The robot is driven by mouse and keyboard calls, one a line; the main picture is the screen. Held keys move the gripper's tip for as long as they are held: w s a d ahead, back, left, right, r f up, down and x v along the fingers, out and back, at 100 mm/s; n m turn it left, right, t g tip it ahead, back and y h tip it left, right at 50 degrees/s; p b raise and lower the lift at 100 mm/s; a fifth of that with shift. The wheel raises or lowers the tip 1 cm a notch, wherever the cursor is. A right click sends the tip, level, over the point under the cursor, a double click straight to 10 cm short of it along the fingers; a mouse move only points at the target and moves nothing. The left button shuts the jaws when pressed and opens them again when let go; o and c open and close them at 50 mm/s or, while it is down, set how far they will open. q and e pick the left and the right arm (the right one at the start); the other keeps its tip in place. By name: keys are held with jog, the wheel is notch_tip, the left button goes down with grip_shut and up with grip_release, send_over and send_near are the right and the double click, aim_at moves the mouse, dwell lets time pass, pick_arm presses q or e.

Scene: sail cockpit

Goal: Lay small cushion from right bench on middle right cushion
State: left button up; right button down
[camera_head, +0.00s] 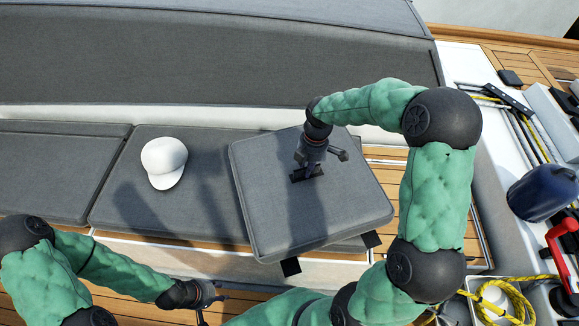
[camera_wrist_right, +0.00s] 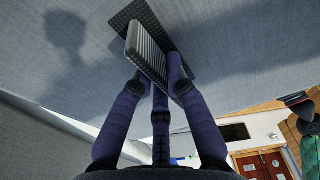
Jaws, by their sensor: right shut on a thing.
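The small grey square cushion (camera_head: 270,215) is turned at an angle over the right end of the bench. It covers part of the grey seat cushion (camera_head: 140,215) that bears a white cap, and its near corner overhangs the bench front. My right gripper (camera_head: 307,174) is shut on the grip at the middle of the small cushion's top. The right wrist view shows the fingers closed on this ribbed grey grip (camera_wrist_right: 146,50) on a dark patch. Whether the small cushion touches the seat below is hard to tell. My left gripper (camera_head: 203,312) is low at the left, away from the cushions; its fingers are unclear.
The white cap (camera_head: 164,162) sits left of the small cushion. Another grey seat cushion (camera_head: 55,170) lies further left. A grey backrest (camera_head: 210,65) runs behind. Bare wooden slats (camera_head: 385,153) show at right. A blue jug (camera_head: 543,192) and yellow rope (camera_head: 510,300) are at far right.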

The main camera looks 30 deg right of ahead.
jog(key=w+f, duration=0.1)
jog(key=w+b, duration=0.1)
jog(key=w, duration=0.1)
jog(key=w+f, duration=0.1)
jog(key=w, duration=0.1)
jog(key=shift+w+d+f+b, duration=0.1)
jog(key=shift+d+f+b, duration=0.2)
jog(key=shift+d, duration=0.05)
jog(key=w+f, duration=0.1)
jog(key=f, duration=0.1)
jog(key=w+f+b, duration=0.1)
jog(key=w, duration=0.1)
jog(key=shift+d+f+b, duration=0.15)
jog(key=shift+f+b, duration=0.15)
jog(key=shift+f, duration=0.05)
jog(key=shift+w+d+f, duration=0.1)
jog(key=shift+w+f, duration=0.35)
jog(key=shift+w+f+b, duration=0.15)
jog(key=shift+f+b, duration=0.05)
jog(key=shift+b, duration=0.1)
jog(key=f+b, duration=0.2)
jog(key=f, duration=0.1)
jog(key=shift+w+f, duration=0.2)
jog(key=shift+f, duration=0.1)
jog(key=shift+r, duration=0.1)
